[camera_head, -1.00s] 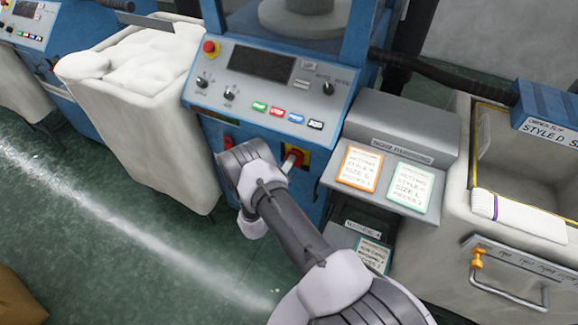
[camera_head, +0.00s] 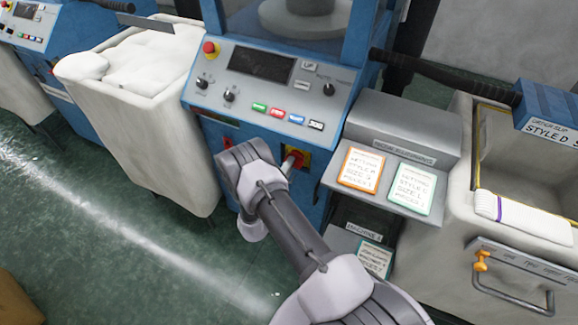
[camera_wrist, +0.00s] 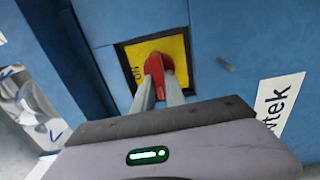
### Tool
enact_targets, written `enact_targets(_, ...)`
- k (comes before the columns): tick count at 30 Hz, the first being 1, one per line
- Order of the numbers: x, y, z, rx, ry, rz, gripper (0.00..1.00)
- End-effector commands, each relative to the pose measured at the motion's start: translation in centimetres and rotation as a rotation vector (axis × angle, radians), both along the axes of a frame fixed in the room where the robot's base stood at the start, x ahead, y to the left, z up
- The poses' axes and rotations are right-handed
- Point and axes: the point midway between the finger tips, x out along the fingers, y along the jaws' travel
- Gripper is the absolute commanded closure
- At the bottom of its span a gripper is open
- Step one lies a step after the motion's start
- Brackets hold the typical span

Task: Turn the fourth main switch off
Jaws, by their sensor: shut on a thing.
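The main switch is a red rotary handle (camera_wrist: 157,66) on a yellow square plate (camera_wrist: 178,50) set in a blue machine panel. The word ON shows at the plate's left in the wrist view. My gripper (camera_wrist: 158,85) is shut on the red handle, one finger on each side of it. In the wrist view the handle runs slightly tilted between the fingers. In the head view the yellow plate (camera_head: 301,156) sits low on the machine's front, and my arm reaches it from below, hiding part of the panel.
Above the switch is a control panel (camera_head: 262,85) with a red emergency button (camera_head: 210,48). A white bin (camera_head: 135,110) stands left. A grey stand (camera_head: 405,125) holds orange- and green-framed cards at the right. A textile bin (camera_head: 520,170) stands farther right. Green floor is open at lower left.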

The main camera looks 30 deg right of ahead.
Motion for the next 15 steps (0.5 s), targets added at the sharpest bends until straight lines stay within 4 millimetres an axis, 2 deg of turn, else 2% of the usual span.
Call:
enact_targets(3,-0.02,-0.02,-0.02,-0.001,0.001,0.0,1.0)
enact_targets(4,-0.02,-0.02,-0.02,-0.001,0.001,0.0,0.79)
enact_targets(6,-0.02,-0.02,-0.01,-0.001,0.001,0.0,0.65)
enact_targets(15,-0.03,0.03,0.0,0.0,0.0,0.0,0.63)
